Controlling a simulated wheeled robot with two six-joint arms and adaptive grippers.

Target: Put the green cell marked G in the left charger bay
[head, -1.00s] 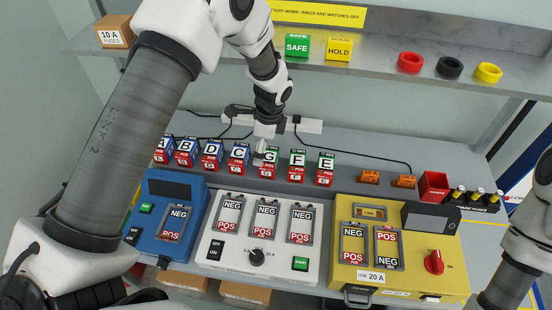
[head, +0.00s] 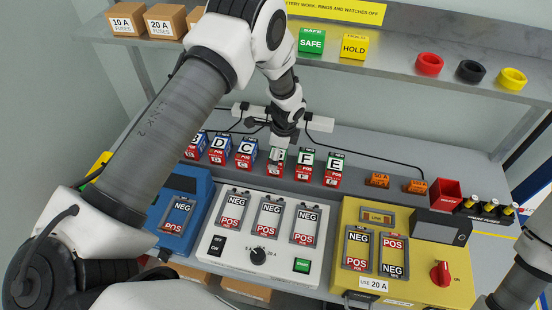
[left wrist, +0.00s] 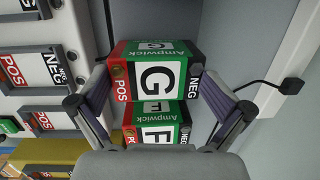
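The green cell marked G (left wrist: 155,77) has a green top with a white G label, a red POS end and a black NEG end. In the head view it stands in the row of cells, its upper part hidden by my left gripper (head: 279,154). In the left wrist view my left gripper (left wrist: 155,85) has its fingers against the POS and NEG ends, with no clear gap. I cannot tell whether the cell is lifted. The white charger (head: 212,228) has three bays; its left bay (head: 232,212) shows NEG at top and POS at bottom. My right gripper is out of view.
The F cell (head: 305,166) stands just right of G, with E (head: 334,171) beyond it and C (head: 246,154) to the left. A blue unit (head: 199,188) and a yellow unit (head: 400,286) flank the charger. A shelf (head: 390,62) runs above.

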